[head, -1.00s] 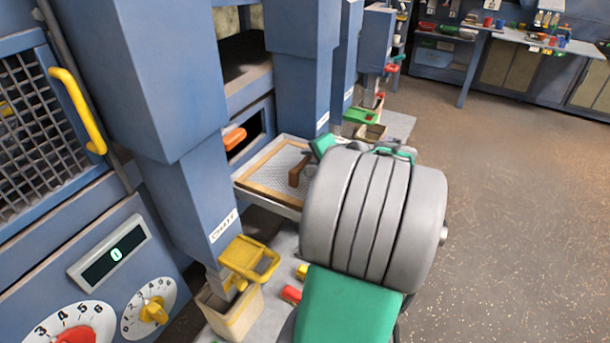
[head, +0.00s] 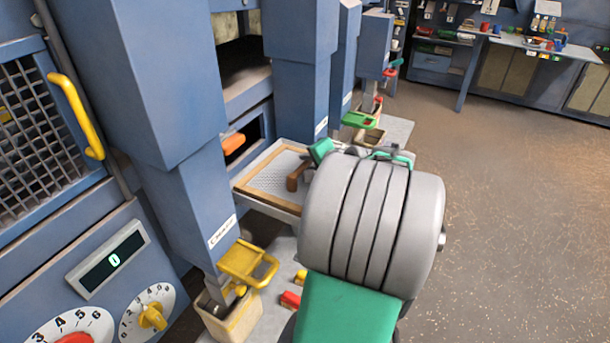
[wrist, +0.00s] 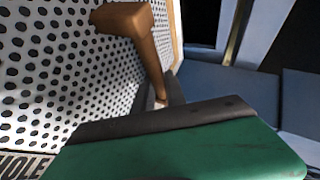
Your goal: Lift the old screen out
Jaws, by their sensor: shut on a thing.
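The old screen (head: 268,178) is a pale perforated sheet in a wooden frame. In the head view it lies nearly flat, jutting from the blue machine between two blue chutes. A brown handle (head: 293,182) stands on it. In the wrist view the perforated sheet (wrist: 50,75) fills the left side, and the handle (wrist: 150,50) runs down to my gripper. My gripper (wrist: 163,102), with a green body and dark jaw edge, is shut on the handle. The grip itself is mostly hidden behind the near finger. My grey arm hides the screen's right end in the head view.
A yellow-handled gate (head: 248,262) and a bin (head: 232,318) stand at the near chute. An orange handle (head: 233,143) is behind the screen. A green gate (head: 359,120) is beyond it. Small red (head: 290,300) and yellow pieces lie below. Open floor (head: 510,200) lies right.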

